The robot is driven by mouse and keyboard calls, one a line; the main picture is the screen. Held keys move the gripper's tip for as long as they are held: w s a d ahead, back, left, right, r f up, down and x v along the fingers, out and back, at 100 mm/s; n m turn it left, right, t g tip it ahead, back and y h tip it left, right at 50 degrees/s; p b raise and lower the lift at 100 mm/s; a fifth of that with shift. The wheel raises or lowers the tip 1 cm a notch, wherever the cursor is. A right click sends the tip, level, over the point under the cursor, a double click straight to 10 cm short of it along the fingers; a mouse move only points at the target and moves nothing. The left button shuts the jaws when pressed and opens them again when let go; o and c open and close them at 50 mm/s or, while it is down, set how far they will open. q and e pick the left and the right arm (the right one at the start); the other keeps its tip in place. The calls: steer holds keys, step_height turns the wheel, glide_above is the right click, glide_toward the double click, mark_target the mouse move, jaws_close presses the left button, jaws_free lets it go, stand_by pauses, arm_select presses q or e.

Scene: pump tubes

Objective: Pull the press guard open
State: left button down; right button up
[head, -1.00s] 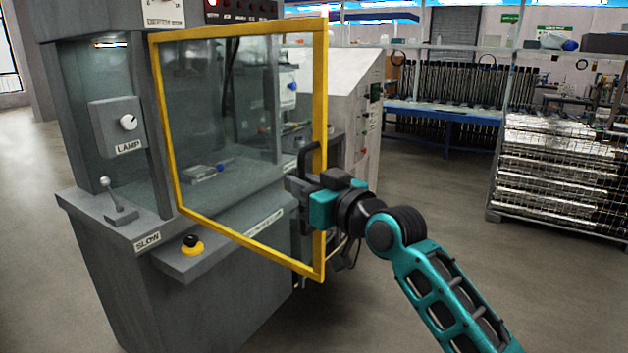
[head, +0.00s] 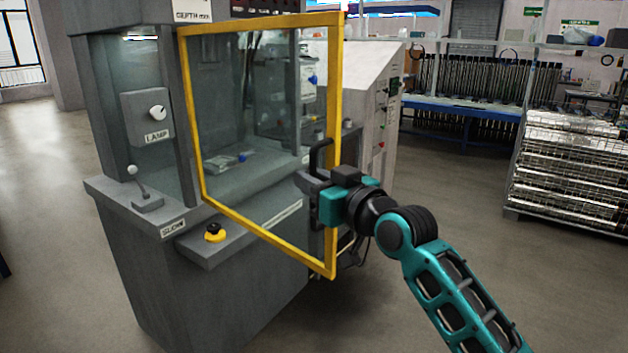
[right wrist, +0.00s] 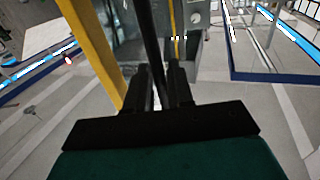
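The press guard (head: 336,100) is a clear panel in a yellow frame. It stands swung out from the grey press (head: 140,210), with its free edge away from the machine. A dark handle (head: 316,158) is on the guard's free side. My right gripper (head: 312,186) is at this handle. In the right wrist view the gripper's fingers (right wrist: 160,85) are closed around the dark handle bar (right wrist: 152,45), beside the yellow frame (right wrist: 92,45). My left gripper is not in view.
A lever (head: 140,188), a lamp knob (head: 157,113) and a yellow-based button (head: 214,233) are on the press front. A light control cabinet (head: 366,110) stands behind the guard. A rack of shiny tubes (head: 570,165) is at right. Floor between is clear.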

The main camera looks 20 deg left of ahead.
steer(key=shift+o, duration=0.5)
steer(key=shift+s+d, duration=0.1)
steer(key=shift+d, duration=0.1)
steer(key=v, duration=1.2)
steer(key=shift+s, duration=0.2)
steer(key=shift+d, duration=0.15)
